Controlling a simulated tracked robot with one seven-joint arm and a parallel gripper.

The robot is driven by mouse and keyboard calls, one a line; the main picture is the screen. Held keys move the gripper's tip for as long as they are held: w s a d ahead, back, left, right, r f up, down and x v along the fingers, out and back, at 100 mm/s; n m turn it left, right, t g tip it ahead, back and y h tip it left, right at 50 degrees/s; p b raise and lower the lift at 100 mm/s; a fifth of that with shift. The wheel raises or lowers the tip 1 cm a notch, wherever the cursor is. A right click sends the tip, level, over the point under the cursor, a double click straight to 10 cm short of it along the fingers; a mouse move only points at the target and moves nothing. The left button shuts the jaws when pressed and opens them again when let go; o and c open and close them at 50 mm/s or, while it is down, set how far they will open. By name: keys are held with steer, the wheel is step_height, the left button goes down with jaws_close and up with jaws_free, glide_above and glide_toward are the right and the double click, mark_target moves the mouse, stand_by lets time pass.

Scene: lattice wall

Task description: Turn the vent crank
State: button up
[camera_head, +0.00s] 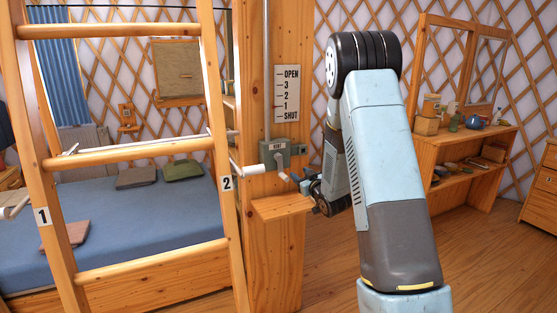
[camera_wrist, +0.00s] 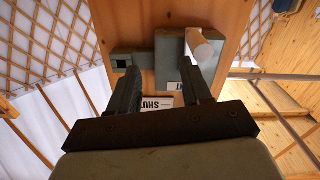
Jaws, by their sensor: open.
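The vent crank's grey-green box (camera_head: 275,153) is mounted on a wooden post, with a small vent label on its front. The handle is beside the right finger, not between the fingers. In the head view my gripper (camera_head: 306,188) is just right of and below the box, partly hidden by my arm.
A scale board (camera_head: 287,94) from OPEN to SHUT is above the box, beside a vertical rod (camera_head: 267,70). A small wooden ledge (camera_head: 283,206) juts out below. A ladder (camera_head: 150,155) stands close on the left. A shelf unit (camera_head: 465,150) is at right.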

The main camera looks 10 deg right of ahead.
steer(key=shift+w+a+f, duration=0.25)
steer(key=shift+w+a, duration=0.3)
steer(key=shift+w, duration=0.2)
steer(key=shift+w+a+f, duration=0.2)
steer(key=shift+w+a, duration=0.3)
steer(key=shift+w, duration=0.2)
steer(key=shift+w+a+f, duration=0.25)
steer(key=shift+w+a, duration=0.3)
steer(key=shift+w, duration=0.2)
jaws_close()
steer(key=shift+c, duration=0.8)
jaws_free()
